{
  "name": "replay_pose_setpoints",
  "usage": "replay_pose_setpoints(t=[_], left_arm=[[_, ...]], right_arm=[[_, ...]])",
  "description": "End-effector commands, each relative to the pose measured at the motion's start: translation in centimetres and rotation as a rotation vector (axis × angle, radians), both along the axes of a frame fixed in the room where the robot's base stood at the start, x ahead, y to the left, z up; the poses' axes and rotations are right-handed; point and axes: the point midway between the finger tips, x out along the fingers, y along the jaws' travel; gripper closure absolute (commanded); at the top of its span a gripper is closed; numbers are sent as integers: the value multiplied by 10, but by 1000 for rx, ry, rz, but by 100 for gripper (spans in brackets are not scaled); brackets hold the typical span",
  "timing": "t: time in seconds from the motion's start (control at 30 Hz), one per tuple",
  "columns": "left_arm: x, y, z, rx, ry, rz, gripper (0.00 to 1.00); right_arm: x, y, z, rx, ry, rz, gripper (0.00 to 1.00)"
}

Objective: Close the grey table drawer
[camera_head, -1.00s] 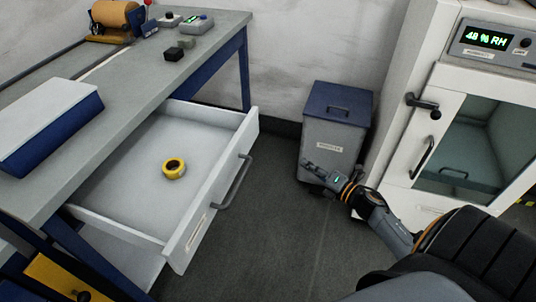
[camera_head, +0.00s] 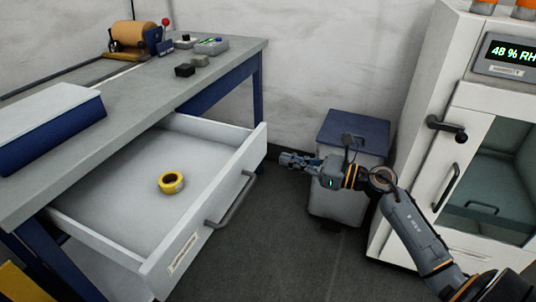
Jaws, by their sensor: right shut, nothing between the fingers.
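The grey table drawer (camera_head: 122,196) is pulled out from under the grey worktop of the table (camera_head: 150,92). Its front panel carries a dark bar handle (camera_head: 232,202) and a label. A yellow tape roll (camera_head: 171,182) lies inside on the drawer floor. My right gripper (camera_head: 284,159) is shut and empty, to the right of the drawer front and apart from it, pointing left. It is in front of the grey bin and near the drawer's far right corner. My left gripper is not in view.
A grey bin with a blue lid (camera_head: 352,134) stands behind my right arm. A white cabinet (camera_head: 426,120) with a glass door stands at the right. A blue-and-white box (camera_head: 48,125) and a brown roll (camera_head: 132,34) are on the table. Floor before the drawer is clear.

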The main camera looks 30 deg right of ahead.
Motion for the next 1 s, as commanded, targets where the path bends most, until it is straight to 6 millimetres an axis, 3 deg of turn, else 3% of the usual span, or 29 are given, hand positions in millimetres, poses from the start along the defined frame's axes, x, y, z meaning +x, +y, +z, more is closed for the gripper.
replay_pose_setpoints(t=[0.13,0.33,1.0], left_arm=[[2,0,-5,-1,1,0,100],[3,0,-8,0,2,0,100],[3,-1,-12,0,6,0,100]], right_arm=[[25,19,2,3,-3,0,100],[44,34,0,4,0,-1,100],[56,43,0,3,0,-2,100]])
